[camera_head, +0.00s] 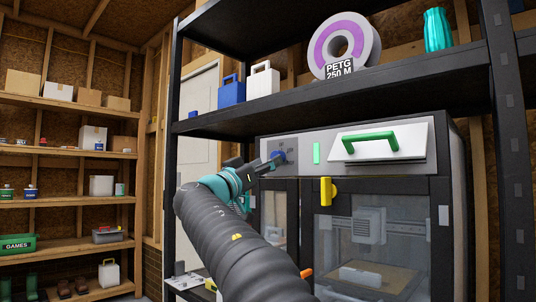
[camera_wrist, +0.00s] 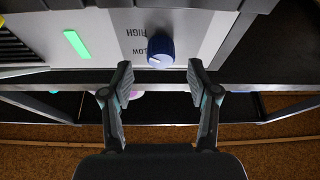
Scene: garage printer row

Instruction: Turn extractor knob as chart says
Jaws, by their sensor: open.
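The blue extractor knob (camera_wrist: 161,50) is on a grey panel (camera_wrist: 100,30). In the wrist view the panel lettering is upside down, with HIGH and LOW left of the knob. A pale mark shows on the knob's lower left side, towards LOW. My gripper (camera_wrist: 159,68) is open. Its two fingers are on either side of the knob's line, with the tips apart from the knob. In the head view the knob (camera_head: 279,156) is at the printer's upper left, and my gripper (camera_head: 268,165) is right by it, partly covering the panel. I cannot make out a chart.
The printer (camera_head: 444,170) has a green handle (camera_head: 370,140) on its top panel and a yellow door handle (camera_head: 327,190). A green light strip (camera_head: 317,152) is right of the knob. The shelf (camera_head: 400,78) above holds a purple spool (camera_head: 322,45) labelled PETG 250 M.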

